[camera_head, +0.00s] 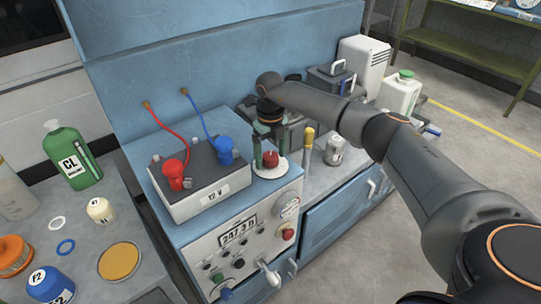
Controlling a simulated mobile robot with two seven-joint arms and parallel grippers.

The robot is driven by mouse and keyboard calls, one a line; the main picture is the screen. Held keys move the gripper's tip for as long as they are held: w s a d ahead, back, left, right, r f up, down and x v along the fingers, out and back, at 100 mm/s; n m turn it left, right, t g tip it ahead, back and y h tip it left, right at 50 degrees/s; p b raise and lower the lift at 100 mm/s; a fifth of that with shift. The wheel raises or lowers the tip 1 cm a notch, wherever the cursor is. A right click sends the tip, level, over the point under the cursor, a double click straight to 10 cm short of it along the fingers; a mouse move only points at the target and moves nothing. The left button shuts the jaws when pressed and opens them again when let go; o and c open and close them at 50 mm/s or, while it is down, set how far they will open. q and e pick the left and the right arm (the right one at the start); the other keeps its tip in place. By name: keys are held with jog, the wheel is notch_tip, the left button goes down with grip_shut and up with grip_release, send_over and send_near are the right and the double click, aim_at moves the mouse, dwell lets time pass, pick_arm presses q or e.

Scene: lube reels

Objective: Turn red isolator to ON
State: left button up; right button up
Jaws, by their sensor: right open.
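A red knob (271,160), which looks like the isolator, stands on a round white plate (267,173) on top of the blue cabinet. Its markings are too small to read, so I cannot tell its setting. My right gripper (270,153) points down over it, open, with one finger on each side of the knob. I cannot tell whether the fingers touch it. A second red knob (288,234) is on the cabinet's front panel. My left gripper is not in view.
A 12 V battery (206,196) with red (174,172) and blue (226,148) clamps stands left of the plate. A yellow-topped post (308,138) and a metal can (334,151) stand to its right. Bottles and lids fill the left bench (88,248).

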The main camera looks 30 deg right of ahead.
aim_at(271, 156)
notch_tip(271, 156, up, 12)
jog(key=b, duration=0.1)
dwell(0.7)
